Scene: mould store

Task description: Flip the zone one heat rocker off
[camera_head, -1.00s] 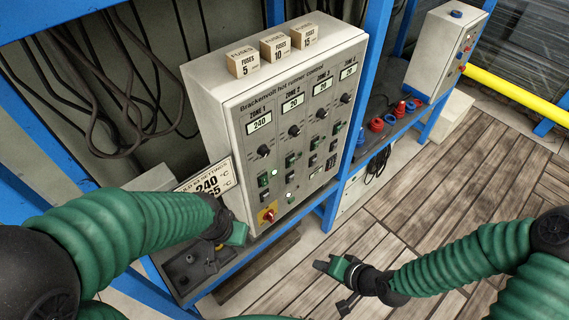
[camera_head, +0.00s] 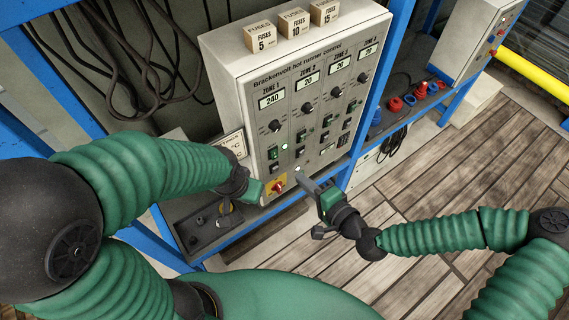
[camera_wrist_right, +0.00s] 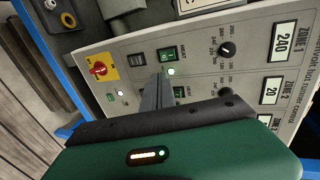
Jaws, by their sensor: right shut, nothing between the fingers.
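The zone one heat rocker (camera_head: 273,153) is a green switch below the zone 1 knob on the grey control cabinet (camera_head: 228,85). A lit lamp (camera_head: 284,146) is beside it. In the right wrist view the rocker (camera_wrist_right: 168,54) lies just beyond the fingertips, with the lamp (camera_wrist_right: 171,72) next to it. I cannot tell which way it is tipped. My right gripper (camera_head: 301,178) is shut and empty, low in front of the panel; its fingers (camera_wrist_right: 157,80) point at the panel, contact not visible. My left gripper (camera_head: 254,191) is at the cabinet's lower left corner; its jaws are unclear.
A red and yellow rotary switch (camera_head: 277,186) sits below the rockers. Other zone columns with knobs and rockers are to the right. Fuse boxes (camera_head: 293,21) stand on top. Red and blue fittings (camera_head: 395,104) lie on the shelf to the right.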

